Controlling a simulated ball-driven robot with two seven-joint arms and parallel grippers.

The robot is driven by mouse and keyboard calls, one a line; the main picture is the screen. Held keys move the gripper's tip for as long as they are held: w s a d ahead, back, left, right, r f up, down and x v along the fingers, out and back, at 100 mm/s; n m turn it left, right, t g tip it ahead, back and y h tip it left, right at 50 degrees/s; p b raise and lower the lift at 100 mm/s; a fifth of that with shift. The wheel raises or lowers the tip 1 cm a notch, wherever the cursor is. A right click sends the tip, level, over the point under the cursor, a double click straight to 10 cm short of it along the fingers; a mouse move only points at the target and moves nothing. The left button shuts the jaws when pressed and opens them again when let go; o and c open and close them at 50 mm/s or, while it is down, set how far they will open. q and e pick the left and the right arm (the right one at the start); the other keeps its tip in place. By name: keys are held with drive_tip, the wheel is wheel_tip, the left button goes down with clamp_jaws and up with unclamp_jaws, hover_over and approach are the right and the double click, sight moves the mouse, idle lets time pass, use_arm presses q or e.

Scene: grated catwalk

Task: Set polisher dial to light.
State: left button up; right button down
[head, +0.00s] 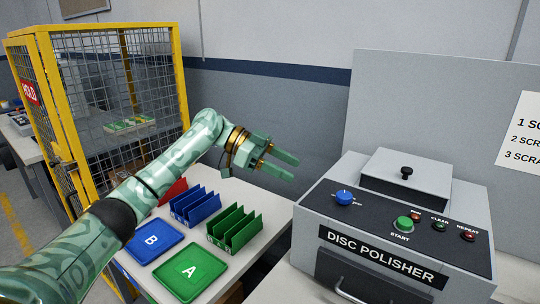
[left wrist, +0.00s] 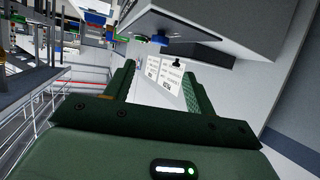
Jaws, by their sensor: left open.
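The disc polisher (head: 390,250) is a grey machine with a dark sloped panel on the right of the head view. Its blue dial (head: 344,198) sits at the panel's left end; the printed marks beside it are too small to read. My left gripper (head: 294,169) is open and empty, in the air to the left of and above the dial, apart from it. In the left wrist view its two fingers (left wrist: 160,85) stand wide apart with nothing between them. A blue knob (left wrist: 158,39) shows beyond them near the top. My right gripper is in neither view.
A green start button (head: 403,224) and several small lamps share the panel. A lid with a black knob (head: 406,173) tops the polisher. Blue and green racks (head: 235,229) and trays A (head: 190,272) and B (head: 152,241) lie left. A yellow mesh cage (head: 110,90) stands behind.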

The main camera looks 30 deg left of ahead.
use_arm(q)
drive_tip(key=v, duration=0.4)
drive_tip(key=shift+a, duration=0.1)
idle(0.3)
